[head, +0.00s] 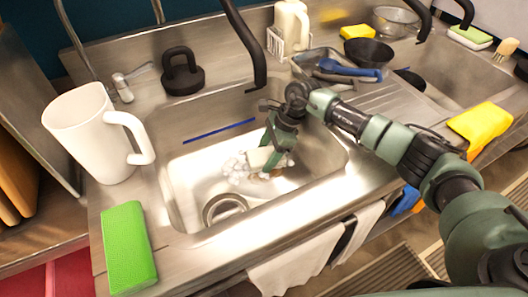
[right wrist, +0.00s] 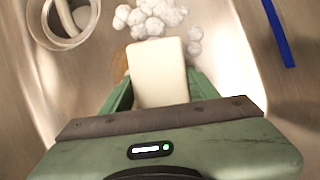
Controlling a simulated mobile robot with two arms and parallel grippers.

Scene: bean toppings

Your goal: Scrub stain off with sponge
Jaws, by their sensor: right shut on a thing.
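My right gripper (head: 272,161) reaches down into the left sink basin (head: 187,192). It is shut on a cream-coloured block, the sponge (right wrist: 158,72), which shows between the green fingers in the right wrist view. In the head view the sponge (head: 258,156) is partly hidden by the gripper. White foam (head: 237,167) lies at the sponge on the basin floor, and clumps of foam (right wrist: 150,17) sit just beyond it in the wrist view. A brown patch, perhaps the stain (right wrist: 119,66), shows at the sponge's left edge, mostly covered. My left gripper is out of view.
A drain (head: 224,208) lies near the foam. A white mug (head: 88,133) and a green pad (head: 128,247) stand left of the basin. A black faucet (head: 247,45) hangs over its back. A dish tray (head: 315,65) and yellow cloth (head: 480,127) are right.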

